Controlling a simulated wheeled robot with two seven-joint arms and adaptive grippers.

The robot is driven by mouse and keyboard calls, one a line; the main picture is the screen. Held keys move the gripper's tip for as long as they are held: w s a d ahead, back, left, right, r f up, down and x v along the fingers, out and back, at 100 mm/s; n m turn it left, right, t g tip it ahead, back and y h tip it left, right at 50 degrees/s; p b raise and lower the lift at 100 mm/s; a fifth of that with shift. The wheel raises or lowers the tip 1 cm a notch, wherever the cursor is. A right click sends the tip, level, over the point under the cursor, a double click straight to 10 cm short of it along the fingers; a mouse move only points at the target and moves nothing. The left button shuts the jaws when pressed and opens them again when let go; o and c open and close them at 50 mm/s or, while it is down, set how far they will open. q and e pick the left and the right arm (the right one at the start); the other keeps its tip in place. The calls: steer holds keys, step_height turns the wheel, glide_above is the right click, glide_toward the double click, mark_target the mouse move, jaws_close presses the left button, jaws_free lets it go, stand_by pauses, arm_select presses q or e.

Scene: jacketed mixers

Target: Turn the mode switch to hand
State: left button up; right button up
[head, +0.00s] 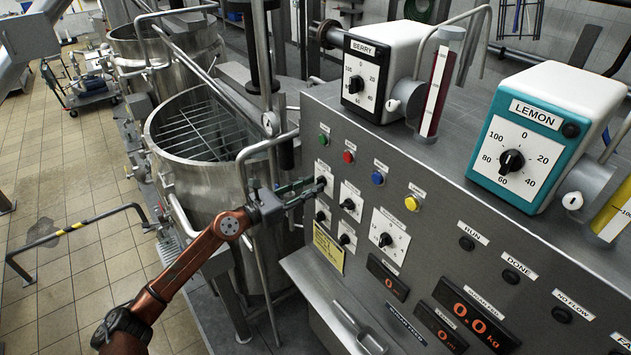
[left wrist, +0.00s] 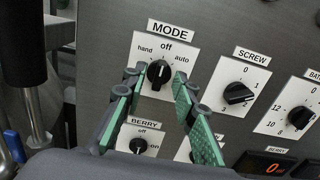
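The mode switch (left wrist: 159,74) is a black knob on a white plate labelled MODE, with hand at left, off at top and auto at right. Its pointer appears to point up, at about off. My left gripper (left wrist: 157,80) is open, with its green-padded fingers on either side of the knob. Whether the pads touch the knob I cannot tell. In the head view, my left gripper (head: 316,187) reaches the panel's left edge, and its fingertips partly hide the mode switch (head: 322,180). My right gripper is not in view.
The SCREW knob (left wrist: 238,94) is right of the mode plate, and the BERRY knob (left wrist: 138,146) is below it. Colored buttons, such as the red one (head: 348,157), stick out above. A steel mixer (head: 180,170) stands left of the grey panel (head: 370,310).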

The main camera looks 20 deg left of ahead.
arm_select(q)
steer(key=shift+x, duration=0.8)
steer(key=shift+c, duration=0.3)
jaws_close()
